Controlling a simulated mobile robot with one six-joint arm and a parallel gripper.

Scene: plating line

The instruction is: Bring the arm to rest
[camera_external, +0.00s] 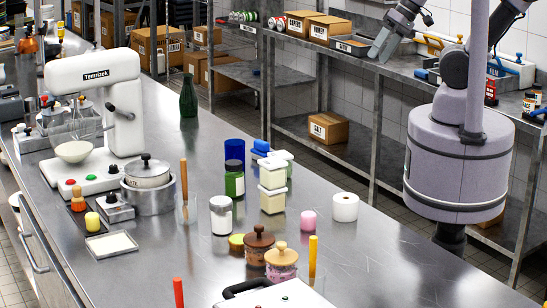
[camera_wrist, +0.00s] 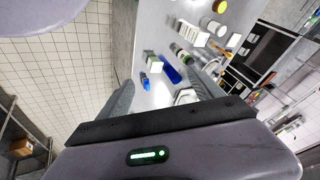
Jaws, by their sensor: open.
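My gripper (camera_external: 384,46) is raised above the floor gap to the right of the steel counter (camera_external: 385,258), in front of the wall shelving. In the wrist view my gripper (camera_wrist: 163,92) shows two grey fingers spread well apart. Nothing is held between them; the counter and its small items show far below through the gap. My arm's column and round grey body stand at the right of the external view, with the arm bent at the top edge. Part of the arm is cut off by that edge.
Steel shelving (camera_external: 300,78) with cardboard boxes (camera_external: 328,128) runs along the wall. Its upper shelf lies close behind my gripper in the external view.

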